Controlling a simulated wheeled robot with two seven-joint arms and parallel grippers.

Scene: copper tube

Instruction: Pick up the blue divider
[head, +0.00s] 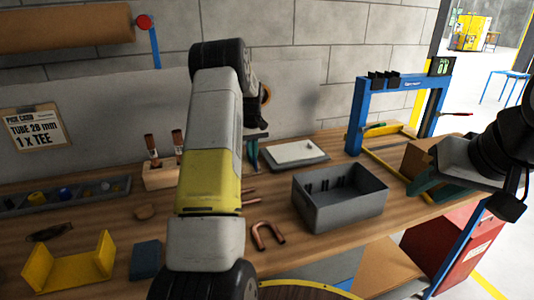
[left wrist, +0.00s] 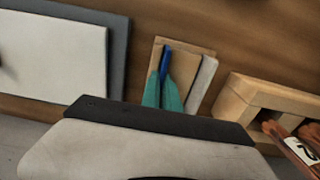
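A narrow blue divider (left wrist: 166,60) shows in the left wrist view, against the left part of a flat brown piece (left wrist: 184,60). My left gripper (left wrist: 162,88) has its two teal fingertips close together, one on each side of the divider's lower end. I cannot tell whether they press on it. In the head view my left gripper (head: 253,150) points down near the back of the bench, partly hidden by my own arm; the divider is not clear there. My right gripper (head: 432,188) is at the right with its teal fingers apart and appears empty.
A pale strip (left wrist: 203,82) stands right of the divider. A wooden block with copper fittings (head: 158,176) and a grey board with a white sheet (head: 296,153) flank the area. A grey bin (head: 340,210), copper U-bend (head: 267,238) and blue frame (head: 358,117) stand rightward.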

